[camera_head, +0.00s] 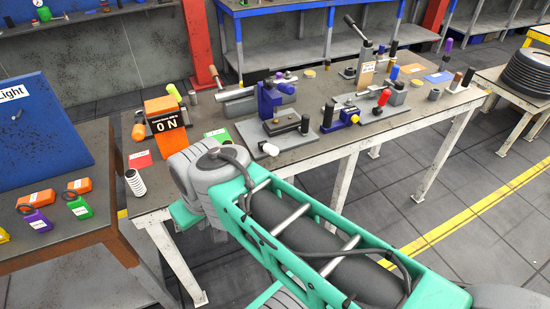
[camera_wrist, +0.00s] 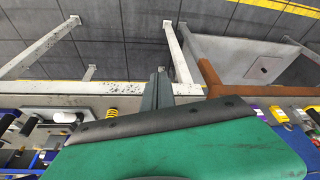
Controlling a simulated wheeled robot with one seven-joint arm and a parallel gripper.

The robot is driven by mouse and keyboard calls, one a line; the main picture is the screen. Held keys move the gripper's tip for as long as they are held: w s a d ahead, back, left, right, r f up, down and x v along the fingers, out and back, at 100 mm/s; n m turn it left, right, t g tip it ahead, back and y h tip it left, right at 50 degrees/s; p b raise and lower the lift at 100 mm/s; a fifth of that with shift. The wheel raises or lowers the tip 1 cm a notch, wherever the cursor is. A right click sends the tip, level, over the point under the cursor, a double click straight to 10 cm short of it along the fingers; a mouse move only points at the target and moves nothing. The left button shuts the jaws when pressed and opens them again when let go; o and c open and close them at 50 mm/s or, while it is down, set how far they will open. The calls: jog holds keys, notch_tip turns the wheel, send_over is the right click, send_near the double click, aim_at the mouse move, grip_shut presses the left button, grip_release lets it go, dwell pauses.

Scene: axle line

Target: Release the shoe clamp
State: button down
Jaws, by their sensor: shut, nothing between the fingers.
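I cannot tell for certain which fixture on the workbench (camera_head: 335,137) is the shoe clamp. One fixture on a grey plate has a red knob (camera_head: 384,97), which stands up. Behind is an upright lever device (camera_head: 365,66) with a tag too small to read. My gripper is hidden in the head view behind my green arm. In the wrist view its dark fingers (camera_wrist: 158,90) are together and empty, away from the fixtures.
An orange box (camera_head: 166,122) marked "ON" stands at the bench's left end, near a white spring (camera_head: 135,183). A blue panel (camera_head: 40,130) and several coloured tags occupy the left table. Black rings (camera_head: 528,72) lie on the right table. Floor in front of the bench is clear.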

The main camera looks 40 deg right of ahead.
jog(key=w+d+f+m+t+y+b, duration=0.1)
jog(key=w+d+f+m+t+y, duration=0.1)
jog(key=d+f+m, duration=0.6)
jog(key=w+d+f+m+t+y+b, duration=0.1)
jog(key=w+d+f+m+t, duration=0.15)
jog(key=d+f+m, duration=0.55)
jog(key=s+d+r+m+t+h, duration=0.2)
jog(key=s+d+m+t+h, duration=0.1)
jog(key=d+m, duration=0.4)
jog(key=s+d+r+m+t+h+b, duration=0.1)
jog(key=s+d+r+m+t+h, duration=0.1)
jog(key=d+m, duration=0.5)
jog(key=r+m+t+h, duration=0.1)
jog(key=m, duration=0.5)
jog(key=shift+s+d, duration=0.3)
jog(key=shift+s, duration=0.1)
